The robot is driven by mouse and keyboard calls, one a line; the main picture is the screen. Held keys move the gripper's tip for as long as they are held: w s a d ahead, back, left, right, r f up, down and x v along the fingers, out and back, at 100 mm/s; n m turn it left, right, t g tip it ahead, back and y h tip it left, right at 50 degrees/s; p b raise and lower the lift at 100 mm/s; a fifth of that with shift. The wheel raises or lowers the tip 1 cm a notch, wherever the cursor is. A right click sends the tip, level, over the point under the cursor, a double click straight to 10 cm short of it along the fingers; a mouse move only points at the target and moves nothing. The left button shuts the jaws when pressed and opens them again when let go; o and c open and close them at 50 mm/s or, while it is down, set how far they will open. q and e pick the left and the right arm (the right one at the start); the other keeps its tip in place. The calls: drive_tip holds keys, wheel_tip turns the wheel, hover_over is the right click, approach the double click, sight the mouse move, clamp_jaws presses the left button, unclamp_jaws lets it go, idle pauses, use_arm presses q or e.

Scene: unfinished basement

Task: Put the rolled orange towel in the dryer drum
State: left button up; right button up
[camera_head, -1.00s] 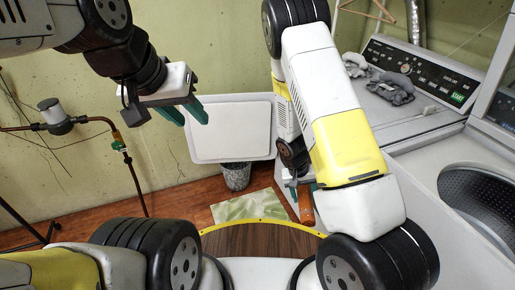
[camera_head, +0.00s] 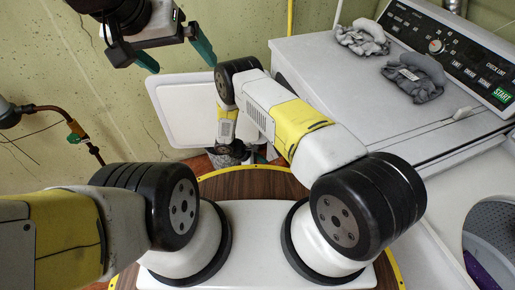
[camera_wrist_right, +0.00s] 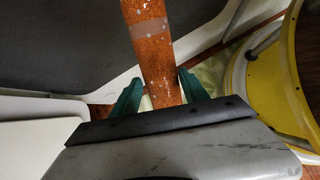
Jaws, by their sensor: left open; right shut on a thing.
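The rolled orange towel (camera_wrist_right: 158,60) shows in the right wrist view as a long orange-brown roll with a paler band, between the teal fingers of my right gripper (camera_wrist_right: 161,92). My right gripper is shut on it. In the head view that gripper is mostly hidden behind its own arm. The dryer drum (camera_head: 487,222) shows at the lower right of the head view, cut off by the frame edge, with something purple low inside. My left gripper (camera_head: 174,52) is open and empty at the upper left, well away from the drum.
A white panel (camera_head: 180,112) stands by the wall. A pipe with a valve (camera_head: 72,130) is at the left.

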drive_tip(key=f+n, duration=0.1)
drive_tip(key=a+f+n+t, duration=0.1)
drive_tip(key=f, duration=0.1)
drive_tip(key=s+a+f+n+t+h, duration=0.1)
drive_tip(key=f, duration=0.1)
drive_tip(key=shift+s+a+f+n, duration=0.1)
drive_tip(key=shift+a+f+n, duration=0.1)
drive_tip(key=shift+n, duration=0.2)
drive_tip(key=w+d, duration=0.4)
drive_tip(key=d, duration=0.7)
drive_tip(key=w+d, duration=0.4)
drive_tip(key=d, duration=0.8)
drive_tip(key=w+d, duration=0.4)
drive_tip(key=d, duration=0.7)
drive_tip(key=shift+w+d, duration=0.25)
drive_tip(key=shift+d, duration=0.05)
drive_tip(key=o, duration=1.1)
drive_tip(key=shift+o, duration=0.2)
